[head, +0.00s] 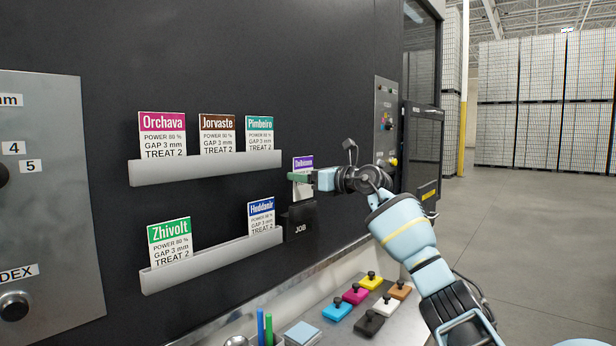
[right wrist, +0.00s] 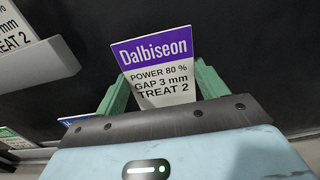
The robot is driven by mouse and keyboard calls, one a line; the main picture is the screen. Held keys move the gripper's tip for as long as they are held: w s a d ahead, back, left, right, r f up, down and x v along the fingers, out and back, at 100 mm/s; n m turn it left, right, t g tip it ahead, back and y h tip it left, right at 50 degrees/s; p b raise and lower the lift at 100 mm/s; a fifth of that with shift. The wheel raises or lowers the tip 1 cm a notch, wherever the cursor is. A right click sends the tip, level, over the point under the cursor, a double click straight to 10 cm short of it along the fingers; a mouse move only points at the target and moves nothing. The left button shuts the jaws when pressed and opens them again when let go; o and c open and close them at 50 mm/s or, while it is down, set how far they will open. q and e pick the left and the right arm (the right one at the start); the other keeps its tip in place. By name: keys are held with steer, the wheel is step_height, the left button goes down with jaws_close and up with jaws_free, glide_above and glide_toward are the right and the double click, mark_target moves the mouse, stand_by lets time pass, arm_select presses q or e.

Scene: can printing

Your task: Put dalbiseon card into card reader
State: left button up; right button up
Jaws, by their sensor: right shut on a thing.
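The Dalbiseon card (head: 303,163), white with a purple header, stands upright in my right gripper (head: 299,178), whose green fingers are shut on it. In the right wrist view the card (right wrist: 155,72) shows its printed face between the two fingers. The card reader (head: 300,218) is a small black box marked JOB on the dark panel, directly below the card. The card's lower edge is close to the reader's top; I cannot tell whether it is in the slot. My left gripper is not in view.
An upper grey rack (head: 205,168) holds Orchava, Jorvaste and Pimbeiro cards. A lower rack (head: 212,260) holds Zhivolt and another blue-headed card, close to the reader's left. Several coloured blocks with knobs lie on the ledge below. Open floor (head: 530,235) lies to the right.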

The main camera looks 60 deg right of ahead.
mark_target(304, 193)
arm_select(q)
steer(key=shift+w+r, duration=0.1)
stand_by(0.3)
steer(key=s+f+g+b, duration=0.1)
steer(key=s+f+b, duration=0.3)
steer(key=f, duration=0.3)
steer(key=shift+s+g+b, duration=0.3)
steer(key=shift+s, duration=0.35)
arm_select(e)
steer(key=shift+f, duration=2.45)
stand_by(0.5)
steer(key=o, duration=1)
steer(key=shift+o, duration=0.2)
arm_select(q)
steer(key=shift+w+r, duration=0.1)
